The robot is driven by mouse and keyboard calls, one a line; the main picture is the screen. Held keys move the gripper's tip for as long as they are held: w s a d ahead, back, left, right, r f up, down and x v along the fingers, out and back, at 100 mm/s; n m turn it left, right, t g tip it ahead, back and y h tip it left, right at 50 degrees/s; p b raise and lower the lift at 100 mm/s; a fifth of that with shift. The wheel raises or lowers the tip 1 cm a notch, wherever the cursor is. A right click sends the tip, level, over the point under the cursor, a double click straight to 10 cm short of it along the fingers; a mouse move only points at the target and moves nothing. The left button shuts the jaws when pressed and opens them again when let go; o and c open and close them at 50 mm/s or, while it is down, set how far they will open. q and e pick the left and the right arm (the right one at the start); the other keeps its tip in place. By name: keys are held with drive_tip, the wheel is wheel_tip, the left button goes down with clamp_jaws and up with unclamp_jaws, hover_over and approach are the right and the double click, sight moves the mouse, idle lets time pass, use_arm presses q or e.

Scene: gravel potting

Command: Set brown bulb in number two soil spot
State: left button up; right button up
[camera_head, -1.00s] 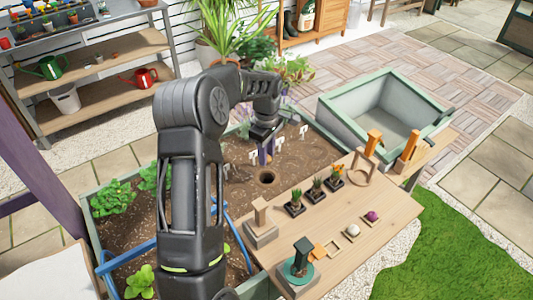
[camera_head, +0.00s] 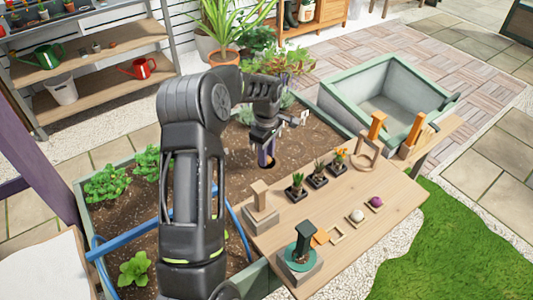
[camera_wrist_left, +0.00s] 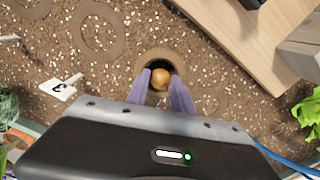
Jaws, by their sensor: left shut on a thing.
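The brown bulb (camera_wrist_left: 159,79) is round and orange-brown; it sits between the purple fingertips of my left gripper (camera_wrist_left: 161,82), which is shut on it. Behind the bulb in the left wrist view is a dark round hole (camera_wrist_left: 160,55) in the soil. In the head view the left gripper (camera_head: 267,153) points down at this hole (camera_head: 268,165), and the bulb is hidden there. I cannot tell how deep the bulb is. A white number marker (camera_wrist_left: 58,88) stands in the soil left of the hole in the wrist view. My right gripper is not in view.

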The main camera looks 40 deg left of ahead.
use_arm(q)
drive_tip(key=shift+f+b, duration=0.45)
drive_tip(key=shift+f, duration=0.25)
idle(0.6)
drive_tip(key=o, duration=1.4)
drive_tip(key=shift+c, duration=0.2)
drive_tip(key=shift+r, duration=0.1)
drive_tip(key=shift+r+p, duration=2.9)
drive_tip(key=shift+r, duration=1.6)
